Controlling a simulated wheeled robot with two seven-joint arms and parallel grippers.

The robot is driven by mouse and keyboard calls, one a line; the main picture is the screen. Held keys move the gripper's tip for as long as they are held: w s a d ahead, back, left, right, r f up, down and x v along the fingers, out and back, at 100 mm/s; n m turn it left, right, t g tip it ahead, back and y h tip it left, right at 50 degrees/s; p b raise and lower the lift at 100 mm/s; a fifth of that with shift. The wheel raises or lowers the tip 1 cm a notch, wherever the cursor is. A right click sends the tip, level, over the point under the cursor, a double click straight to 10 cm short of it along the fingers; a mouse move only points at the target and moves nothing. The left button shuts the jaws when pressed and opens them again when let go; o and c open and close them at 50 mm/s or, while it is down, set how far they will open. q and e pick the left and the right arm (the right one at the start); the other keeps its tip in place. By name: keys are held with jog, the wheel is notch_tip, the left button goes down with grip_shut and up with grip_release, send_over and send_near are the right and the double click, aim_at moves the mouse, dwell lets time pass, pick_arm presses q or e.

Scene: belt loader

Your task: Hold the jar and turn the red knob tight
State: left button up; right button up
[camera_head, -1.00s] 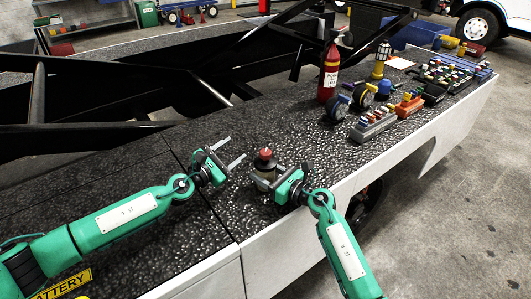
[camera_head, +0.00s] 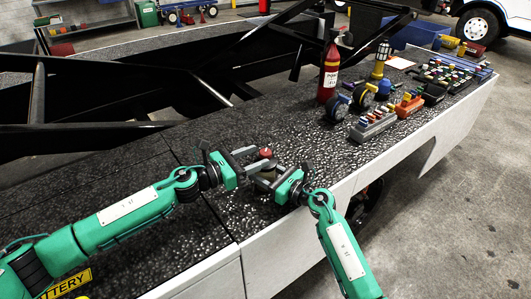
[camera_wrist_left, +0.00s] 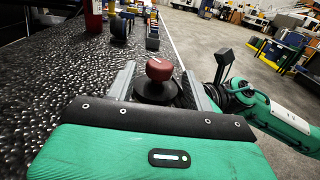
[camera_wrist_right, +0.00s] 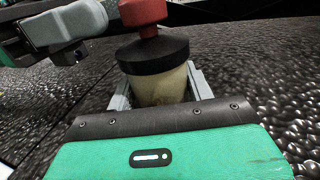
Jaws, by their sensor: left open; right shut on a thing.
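The jar (camera_wrist_right: 160,86) has a pale tan body, a black lid and a red knob (camera_wrist_right: 143,12) on top. It stands upright on the black speckled deck. My right gripper (camera_head: 283,174) is shut around the jar's body; its fingers (camera_wrist_right: 160,90) show on both sides of it in the right wrist view. My left gripper (camera_head: 256,160) is open at the knob's height, and its fingers reach either side of the red knob, which also shows in the left wrist view (camera_wrist_left: 159,68). I cannot tell whether they touch it. The jar's body is mostly hidden in the head view.
A red fire extinguisher (camera_head: 328,72), a yellow lantern (camera_head: 381,60), wheeled items (camera_head: 337,108) and a grey tray of coloured parts (camera_head: 373,126) stand farther along the deck. The deck's white front edge (camera_head: 390,150) is close on the right. Deck left of the jar is clear.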

aim_at(266, 151)
pick_arm(q)
jog(key=shift+x, duration=2)
jog(key=shift+c, duration=0.2)
jog(key=c, duration=0.9)
jog(key=shift+m+g+h, duration=0.3)
jog(key=shift+g, duration=0.1)
jog(key=m+g+h, duration=0.1)
jog(key=m+g, duration=0.1)
jog(key=g, duration=0.2)
jog(key=m+g+h, duration=0.1)
jog(key=m+g, duration=0.2)
jog(key=g, duration=0.1)
jog(key=shift+w, duration=0.15)
jog(key=m+g, duration=0.2)
jog(key=g, duration=0.1)
jog(key=m+g, duration=0.2)
jog(key=g, duration=0.1)
jog(key=shift+d+m+g+y, duration=0.1)
jog(key=shift+m+g+y, duration=0.2)
jog(key=shift+y, duration=0.1)
jog(key=shift+f+m+g+y, duration=0.1)
jog(key=shift+m+g+y, duration=0.4)
jog(key=shift+m+g, duration=0.5)
jog(key=shift+g+y, duration=0.3)
jog(key=shift+g, duration=0.4)
